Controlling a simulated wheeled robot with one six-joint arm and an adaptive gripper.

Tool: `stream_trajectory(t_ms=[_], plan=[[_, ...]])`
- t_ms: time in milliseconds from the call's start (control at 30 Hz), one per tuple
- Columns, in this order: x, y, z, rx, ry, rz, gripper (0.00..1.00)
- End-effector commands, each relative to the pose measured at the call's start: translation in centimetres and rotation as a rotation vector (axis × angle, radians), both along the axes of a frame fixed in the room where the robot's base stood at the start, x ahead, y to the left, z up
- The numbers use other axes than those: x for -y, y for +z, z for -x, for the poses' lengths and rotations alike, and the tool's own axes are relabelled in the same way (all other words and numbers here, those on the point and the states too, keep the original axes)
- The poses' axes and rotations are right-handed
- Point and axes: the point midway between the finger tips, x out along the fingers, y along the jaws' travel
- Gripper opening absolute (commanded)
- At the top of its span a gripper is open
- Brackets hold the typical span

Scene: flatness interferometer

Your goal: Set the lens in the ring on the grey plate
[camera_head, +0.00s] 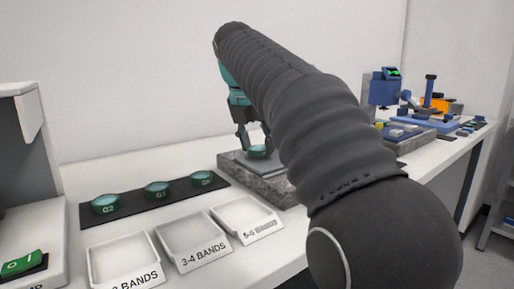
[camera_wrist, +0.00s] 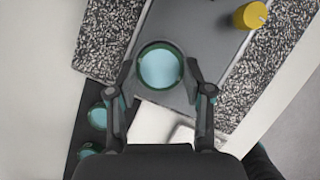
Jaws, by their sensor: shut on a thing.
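My gripper (camera_head: 257,145) is shut on a round lens with a green rim and pale blue glass. The lens (camera_wrist: 160,67) sits between the two fingertips in the wrist view, and the head view shows it (camera_head: 258,153) low over the grey plate. The grey plate (camera_wrist: 195,28) lies on a speckled granite block (camera_head: 255,183). I cannot tell whether the lens touches the plate or is just above it. I cannot make out a separate ring; the lens and fingers cover that spot. My arm hides the plate's right side in the head view.
A black strip (camera_head: 128,205) left of the block holds lenses marked G2 (camera_head: 105,203) and G1 (camera_head: 157,188), plus another (camera_head: 202,178). White labelled trays (camera_head: 190,235) stand in front. A yellow knob (camera_wrist: 249,16) is near the plate. Blue instruments (camera_head: 382,90) stand farther right.

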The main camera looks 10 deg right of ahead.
Motion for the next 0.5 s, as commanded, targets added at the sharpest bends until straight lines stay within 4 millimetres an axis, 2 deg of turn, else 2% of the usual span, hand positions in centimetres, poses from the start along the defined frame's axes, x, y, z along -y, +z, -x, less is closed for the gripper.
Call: stream_trajectory(t_ms=[67,433,467,500], plan=[[0.00,-0.66,0.04,0.000,0.000,0.000,0.15],[0.00,-0.93,0.02,0.000,0.000,0.000,0.15],[-0.01,-0.90,0.01,0.000,0.000,0.000,0.56],[0.00,-0.88,0.00,0.000,0.000,0.000,0.66]])
